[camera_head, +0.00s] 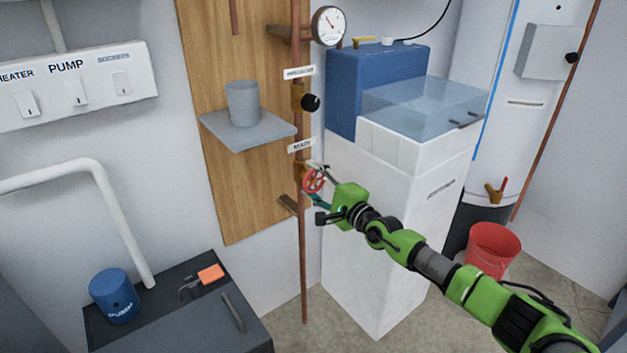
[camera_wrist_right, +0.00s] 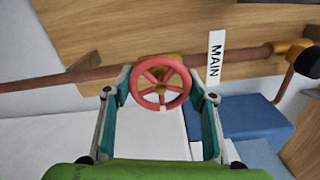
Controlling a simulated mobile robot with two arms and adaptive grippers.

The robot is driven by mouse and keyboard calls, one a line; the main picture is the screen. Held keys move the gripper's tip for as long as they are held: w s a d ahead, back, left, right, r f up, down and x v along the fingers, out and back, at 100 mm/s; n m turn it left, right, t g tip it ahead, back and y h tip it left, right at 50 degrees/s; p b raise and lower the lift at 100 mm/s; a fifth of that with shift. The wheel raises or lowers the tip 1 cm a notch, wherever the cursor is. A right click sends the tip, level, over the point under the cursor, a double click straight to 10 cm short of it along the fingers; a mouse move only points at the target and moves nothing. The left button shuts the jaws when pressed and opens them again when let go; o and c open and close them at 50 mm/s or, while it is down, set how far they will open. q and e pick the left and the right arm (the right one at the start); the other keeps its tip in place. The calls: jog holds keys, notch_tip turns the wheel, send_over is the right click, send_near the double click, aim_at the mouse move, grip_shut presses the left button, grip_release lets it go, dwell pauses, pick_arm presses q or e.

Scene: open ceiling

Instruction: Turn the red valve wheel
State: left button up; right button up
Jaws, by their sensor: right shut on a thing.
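The red valve wheel (camera_head: 314,181) sits on the vertical copper pipe (camera_head: 303,250), just below the label "MAIN" (camera_head: 300,146). In the right wrist view the wheel (camera_wrist_right: 161,83) is a spoked ring lying between the two fingers of my right gripper (camera_wrist_right: 162,100). The fingers stand at the left and right of the rim and are shut on the wheel. In the head view my right gripper (camera_head: 322,194) reaches the wheel from the right and partly covers it. My left gripper is not in view.
A white water softener cabinet (camera_head: 370,260) stands right of the pipe, close to my right arm. A grey shelf (camera_head: 270,133) with a grey cup (camera_head: 243,103) is left of the pipe. A dark bench (camera_head: 185,325) is at lower left, and a red bucket (camera_head: 490,250) at right.

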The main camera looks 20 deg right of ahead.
jog(key=shift+f, duration=0.1)
dwell(0.4)
jog(key=o, duration=1.1)
jog(key=shift+s+d, duration=0.1)
jog(key=shift+s, duration=0.3)
jog(key=v, duration=1.1)
jog(key=shift+s+d, duration=0.1)
jog(key=shift+s, duration=0.05)
